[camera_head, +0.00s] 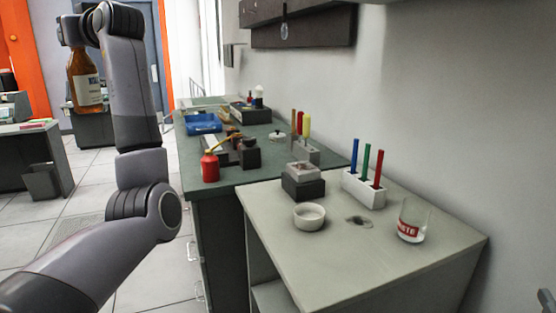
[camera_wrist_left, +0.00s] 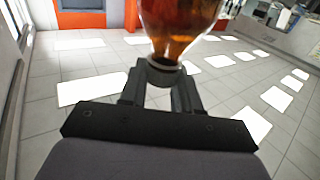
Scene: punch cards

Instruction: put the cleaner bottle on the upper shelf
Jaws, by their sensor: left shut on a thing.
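The cleaner bottle (camera_head: 83,92) is amber with a white label. In the head view it hangs upright in the air at the upper left, clear of any surface. My left gripper (camera_head: 72,42) is shut on its neck. The left wrist view shows the amber bottle (camera_wrist_left: 180,28) with its narrow neck between the two fingers of my left gripper (camera_wrist_left: 163,80). I cannot tell which surface is the upper shelf; a dark wall-mounted unit (camera_head: 310,28) is at the top of the head view. A grey piece in the lower right corner may be my right gripper; its jaws cannot be made out.
A dark green bench (camera_head: 225,178) holds a red oil can (camera_head: 209,167), a blue tray (camera_head: 203,123) and other items. A lighter cabinet (camera_head: 335,245) in front bears a bowl (camera_head: 309,215), a pen block (camera_head: 363,188) and a glass (camera_head: 412,220). Open floor lies left of the bench.

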